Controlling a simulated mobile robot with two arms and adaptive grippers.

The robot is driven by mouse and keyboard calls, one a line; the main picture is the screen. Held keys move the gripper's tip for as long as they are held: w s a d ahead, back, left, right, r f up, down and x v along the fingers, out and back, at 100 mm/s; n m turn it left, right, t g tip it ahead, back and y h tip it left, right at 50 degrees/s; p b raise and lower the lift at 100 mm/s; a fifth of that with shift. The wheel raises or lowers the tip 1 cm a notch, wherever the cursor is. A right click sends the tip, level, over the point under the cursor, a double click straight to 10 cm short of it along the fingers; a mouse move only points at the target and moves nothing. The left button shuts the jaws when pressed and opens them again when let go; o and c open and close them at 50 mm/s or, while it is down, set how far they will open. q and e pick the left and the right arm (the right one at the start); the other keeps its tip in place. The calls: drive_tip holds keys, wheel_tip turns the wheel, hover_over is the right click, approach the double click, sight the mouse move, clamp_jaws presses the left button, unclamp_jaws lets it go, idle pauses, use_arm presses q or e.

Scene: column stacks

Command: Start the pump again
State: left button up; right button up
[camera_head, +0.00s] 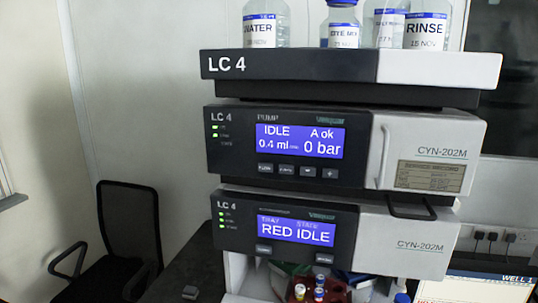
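The pump module (275,182) labelled LC 4 PUMP sits in the middle of the column stack. Its blue screen (300,138) reads IDLE, A ok, 0.4 ml and 0 bar. A row of small dark buttons (298,171) runs under the screen; their labels are too small to read surely. Green lights (215,130) show at its left. Neither of my grippers is in this view.
Bottles marked WATER (262,32), DYE MIX (342,36) and RINSE (426,30) stand on the top tray (290,66). The lower module (340,254) reads TRAY, STATE, RED IDLE. Vials (300,292) sit below it. A black chair (128,225) stands left; a monitor (480,288) is lower right.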

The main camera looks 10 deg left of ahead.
use_arm(q)
drive_tip(key=shift+c, duration=0.2)
idle(0.6)
clamp_jaws()
idle(0.7)
idle(1.2)
